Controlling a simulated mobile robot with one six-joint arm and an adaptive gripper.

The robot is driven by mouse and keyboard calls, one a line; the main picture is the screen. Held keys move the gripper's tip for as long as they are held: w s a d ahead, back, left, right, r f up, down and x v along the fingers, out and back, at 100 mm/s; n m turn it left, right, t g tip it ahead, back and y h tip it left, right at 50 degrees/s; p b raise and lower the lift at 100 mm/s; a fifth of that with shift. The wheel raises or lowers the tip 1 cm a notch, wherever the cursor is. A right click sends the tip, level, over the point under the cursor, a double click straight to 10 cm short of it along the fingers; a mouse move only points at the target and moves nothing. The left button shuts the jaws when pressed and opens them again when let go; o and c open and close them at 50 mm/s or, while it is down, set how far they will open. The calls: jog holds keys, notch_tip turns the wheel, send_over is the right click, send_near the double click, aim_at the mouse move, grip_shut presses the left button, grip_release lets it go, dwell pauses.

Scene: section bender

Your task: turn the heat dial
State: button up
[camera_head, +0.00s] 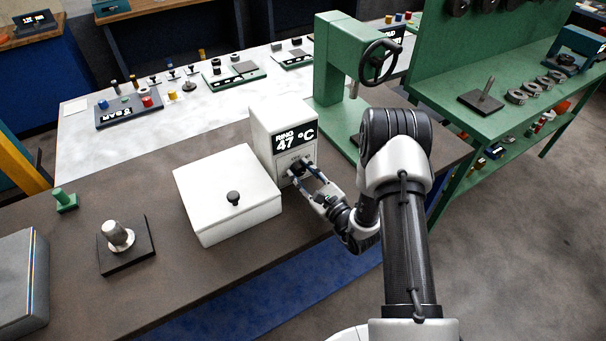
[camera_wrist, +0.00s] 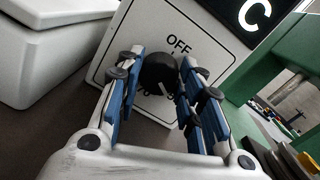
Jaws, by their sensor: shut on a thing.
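The heat dial (camera_wrist: 158,72) is a round black knob with a pale pointer line. It sits on the white front panel of the heater unit (camera_head: 258,130), under a black display that reads "RING 47 °C". "OFF" is printed above the dial in the wrist view; other marks around it are partly hidden. My gripper (camera_wrist: 160,80) is shut on the dial, with one blue-padded finger on each side. In the head view my gripper (camera_head: 303,178) reaches the lower front of the unit and mostly hides the dial.
A white lidded box (camera_head: 225,190) with a black knob adjoins the unit on its left. A green press (camera_head: 332,70) with a handwheel stands behind my arm. A black block with a metal post (camera_head: 118,236) is at the left. Brown bench top lies clear between.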

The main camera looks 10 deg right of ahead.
jog(key=o, duration=1.1)
jog(key=shift+c, duration=0.2)
jog(key=v, duration=1.2)
